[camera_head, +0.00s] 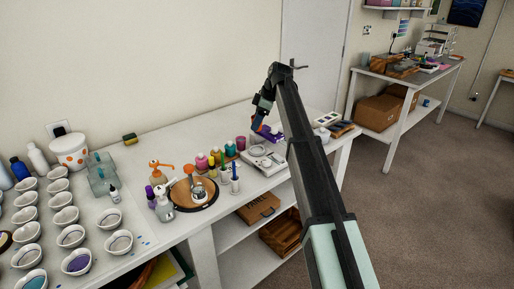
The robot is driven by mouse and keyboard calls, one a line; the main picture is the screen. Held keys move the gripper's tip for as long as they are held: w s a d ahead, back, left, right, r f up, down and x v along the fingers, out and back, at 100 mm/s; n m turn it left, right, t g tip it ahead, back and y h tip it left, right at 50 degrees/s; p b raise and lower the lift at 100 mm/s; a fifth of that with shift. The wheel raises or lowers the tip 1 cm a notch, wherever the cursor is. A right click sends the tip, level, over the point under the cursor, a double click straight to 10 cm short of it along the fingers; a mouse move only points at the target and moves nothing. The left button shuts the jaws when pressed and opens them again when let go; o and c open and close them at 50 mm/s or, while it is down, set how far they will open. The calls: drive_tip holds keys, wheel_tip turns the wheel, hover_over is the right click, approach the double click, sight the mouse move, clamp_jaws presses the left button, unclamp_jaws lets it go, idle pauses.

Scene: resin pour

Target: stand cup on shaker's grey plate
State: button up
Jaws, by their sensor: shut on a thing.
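My gripper (257,124) hangs down from my bent arm over the back right part of the long white table. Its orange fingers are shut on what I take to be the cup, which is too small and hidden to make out. Just below and in front of the gripper is a pale device (264,158) with a greyish top, which looks like the shaker. The gripper is above and slightly behind it. I cannot tell whether the held thing touches anything. A purple object (270,133) lies just right of the fingers, partly behind my arm.
Coloured bottles (215,160) and a magenta cup (241,143) stand left of the pale device. A round wooden board (193,194) is further left, near many white bowls (72,236). A white device (322,133) and flat items are right of my arm.

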drive_tip(key=shift+f, duration=4.75)
drive_tip(key=shift+f, duration=0.1)
drive_tip(key=o, duration=1)
drive_tip(key=v, duration=1.2)
